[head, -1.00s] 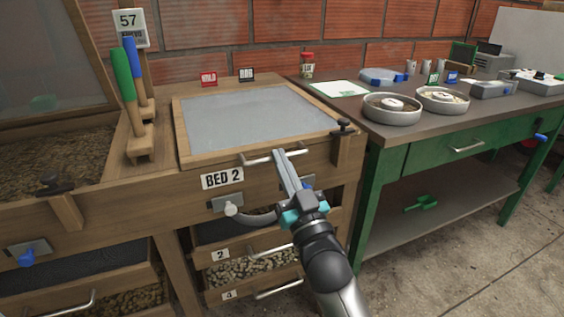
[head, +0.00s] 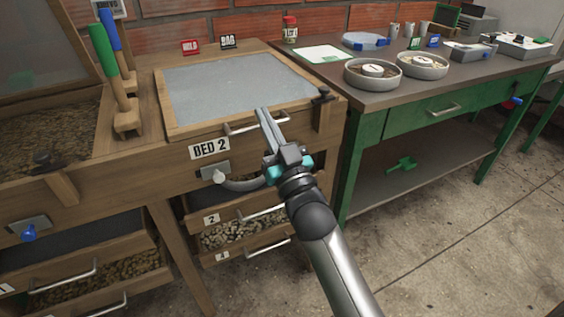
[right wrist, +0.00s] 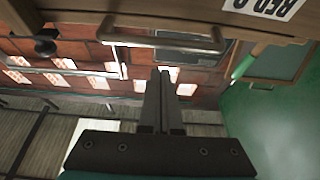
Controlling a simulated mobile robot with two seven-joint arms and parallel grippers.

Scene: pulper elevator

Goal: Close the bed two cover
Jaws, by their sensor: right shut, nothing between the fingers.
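The bed two cover, a grey panel in a wooden frame (head: 235,88), lies flat and looks closed over the bed labelled BED 2 (head: 209,149). A metal bar handle (head: 243,129) runs along its front edge and also shows in the right wrist view (right wrist: 163,40). My right gripper (head: 262,110) is shut and empty. Its fingertips overlap the handle in the head view; in the right wrist view the gripper (right wrist: 161,75) appears just short of it. I cannot tell whether they touch. My left gripper is not in view.
A dark latch knob (head: 322,96) stands at the cover's right corner. Green- and blue-handled tools (head: 103,50) stand in a holder on the left. Drawers (head: 240,234) sit below the bed. A green workbench (head: 370,120) with dishes stands on the right.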

